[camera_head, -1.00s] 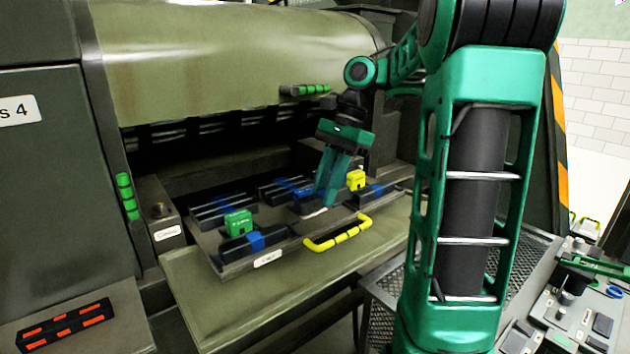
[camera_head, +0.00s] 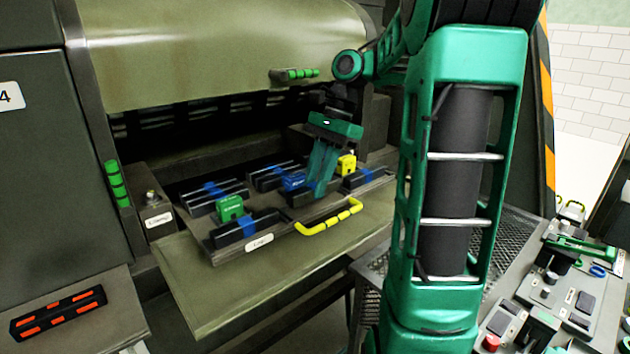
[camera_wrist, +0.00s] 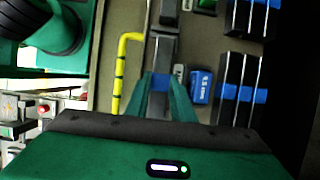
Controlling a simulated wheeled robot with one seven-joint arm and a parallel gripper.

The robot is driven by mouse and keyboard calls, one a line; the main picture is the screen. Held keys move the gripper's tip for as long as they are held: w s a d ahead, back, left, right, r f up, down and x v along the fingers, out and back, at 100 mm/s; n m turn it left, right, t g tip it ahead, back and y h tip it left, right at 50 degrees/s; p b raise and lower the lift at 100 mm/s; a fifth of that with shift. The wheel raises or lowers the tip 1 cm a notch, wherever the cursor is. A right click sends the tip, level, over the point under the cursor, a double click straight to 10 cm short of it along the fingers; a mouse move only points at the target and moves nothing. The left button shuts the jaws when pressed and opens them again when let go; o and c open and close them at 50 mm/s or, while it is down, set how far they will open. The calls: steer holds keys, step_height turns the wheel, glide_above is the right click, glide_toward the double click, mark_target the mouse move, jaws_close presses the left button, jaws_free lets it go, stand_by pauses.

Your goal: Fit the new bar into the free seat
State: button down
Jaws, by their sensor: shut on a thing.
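My gripper (camera_head: 318,192) reaches down into the tray (camera_head: 232,254) in front of the machine. Its green fingers are shut on a dark bar (camera_wrist: 158,103), seen between them in the wrist view. The bar lies low, along the tray's front row; I cannot tell whether it is fully down in its seat. A blue block (camera_wrist: 200,87) stands just beside the fingers and also shows in the head view (camera_head: 293,181). A green block (camera_head: 230,208) stands at the left and a yellow block (camera_head: 346,164) right of the fingers. Dark bars with blue bands (camera_wrist: 240,92) fill other places.
A yellow handle (camera_head: 328,218) sticks out at the tray's front. The machine's rounded cover (camera_head: 210,55) overhangs behind. A black-and-orange rack (camera_head: 58,313) lies at lower left. A bench with tools (camera_head: 560,290) stands at the right. The ledge before the tray is clear.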

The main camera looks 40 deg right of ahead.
steer(key=shift+f, duration=0.65)
stand_by(0.8)
steer(key=c, duration=1.5)
jaws_free()
steer(key=shift+s, duration=0.1)
steer(key=o, duration=0.5)
steer(key=shift+c, duration=0.2)
steer(key=shift+a, duration=0.15)
